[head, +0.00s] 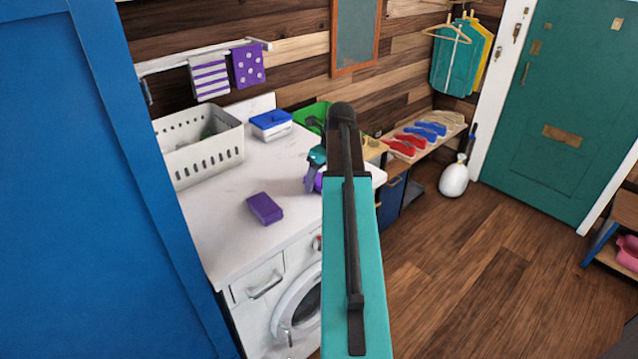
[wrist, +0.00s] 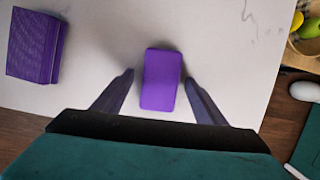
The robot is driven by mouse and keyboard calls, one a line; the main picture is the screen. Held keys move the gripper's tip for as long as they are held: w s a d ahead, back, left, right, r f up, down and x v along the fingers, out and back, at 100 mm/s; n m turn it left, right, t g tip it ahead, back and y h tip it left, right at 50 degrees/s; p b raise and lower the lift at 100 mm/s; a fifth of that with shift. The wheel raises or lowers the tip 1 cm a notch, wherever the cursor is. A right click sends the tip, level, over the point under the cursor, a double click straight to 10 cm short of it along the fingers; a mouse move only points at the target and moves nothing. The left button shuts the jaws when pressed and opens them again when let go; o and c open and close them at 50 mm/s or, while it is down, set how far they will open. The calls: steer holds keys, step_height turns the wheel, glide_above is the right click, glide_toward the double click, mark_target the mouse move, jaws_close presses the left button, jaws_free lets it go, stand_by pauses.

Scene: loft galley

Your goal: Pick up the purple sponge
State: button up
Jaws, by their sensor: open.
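Two purple things lie on the white counter, and I cannot tell for sure which is the sponge. A bright purple, smooth, round-edged block (wrist: 161,80) is between my fingers in the wrist view; in the head view only a bit of it (head: 319,182) shows beside my arm. A darker purple, ribbed block (wrist: 33,46) lies apart at the left in the wrist view and on open counter in the head view (head: 264,208). My gripper (wrist: 159,78) is open, one finger on each side of the bright block, with a gap on both sides. It is partly hidden in the head view (head: 311,184).
A white perforated basket (head: 207,160), a blue-lidded box (head: 271,124) and a green bin (head: 308,115) stand at the back of the counter. A bowl of fruit (wrist: 306,44) is at the right in the wrist view. The counter's front left is clear.

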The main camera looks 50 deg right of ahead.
mark_target(318, 178)
steer(key=shift+f, duration=0.1)
steer(key=shift+c, duration=0.6)
steer(key=c, duration=1)
steer(key=shift+r+b, duration=0.5)
steer(key=shift+r, duration=1.2)
steer(key=shift+s+r, duration=0.15)
steer(key=shift+s, duration=0.05)
steer(key=s+a+b, duration=0.1)
steer(key=s+a, duration=0.1)
steer(key=s, duration=0.5)
steer(key=s+a+r+b, duration=0.1)
steer(key=s+a, duration=0.2)
steer(key=s, duration=0.4)
steer(key=shift+s+r, duration=0.25)
steer(key=shift+s, duration=0.15)
